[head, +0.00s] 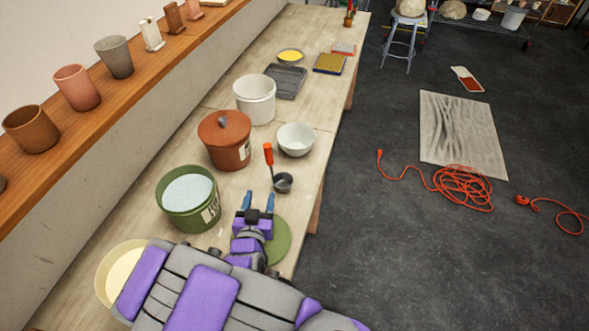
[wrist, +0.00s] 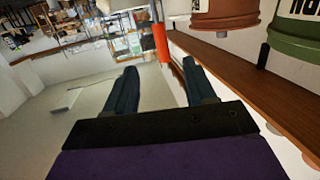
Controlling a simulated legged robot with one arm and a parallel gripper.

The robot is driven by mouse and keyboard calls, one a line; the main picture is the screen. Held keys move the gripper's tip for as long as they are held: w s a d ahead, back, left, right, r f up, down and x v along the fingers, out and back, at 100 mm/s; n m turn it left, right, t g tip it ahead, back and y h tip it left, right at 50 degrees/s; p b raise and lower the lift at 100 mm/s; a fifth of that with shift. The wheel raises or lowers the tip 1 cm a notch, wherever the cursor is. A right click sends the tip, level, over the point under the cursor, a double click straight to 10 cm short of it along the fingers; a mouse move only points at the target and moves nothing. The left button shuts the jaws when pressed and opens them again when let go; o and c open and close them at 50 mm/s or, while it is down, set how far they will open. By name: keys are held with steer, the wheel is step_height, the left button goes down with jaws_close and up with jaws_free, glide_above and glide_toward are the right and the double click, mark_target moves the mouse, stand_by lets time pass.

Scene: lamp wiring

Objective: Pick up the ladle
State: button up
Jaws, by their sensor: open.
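The ladle has an orange-red handle (head: 268,155) and a small dark grey cup (head: 283,183). In the head view it is on the workbench, in front of the white bowl, with its handle up. My gripper (head: 258,198) is open and empty, just nearer to me than the ladle and slightly left of its cup. In the wrist view the orange-red handle (wrist: 160,42) shows beyond and between the two open fingers (wrist: 159,68). The fingers do not appear to touch it. The ladle's cup is not clearly visible in the wrist view.
A lidded terracotta pot (head: 225,147) and a green bucket (head: 187,206) stand to the left. A white bowl (head: 295,140) is behind the ladle. A green disc (head: 282,243) lies under my arm. The bench's right edge is close; orange cable (head: 462,188) lies on the floor.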

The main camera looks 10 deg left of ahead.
steer(key=t+b, duration=0.1)
glide_toward(267, 156)
steer(key=shift+n+y, duration=0.3)
steer(key=shift+y, duration=0.1)
steer(key=w, duration=0.4)
steer(key=w+a, duration=0.1)
steer(key=w, duration=0.1)
steer(key=shift+w+b, duration=0.75)
steer(key=shift+w, duration=1.95)
steer(key=shift+c, duration=0.5)
jaws_close()
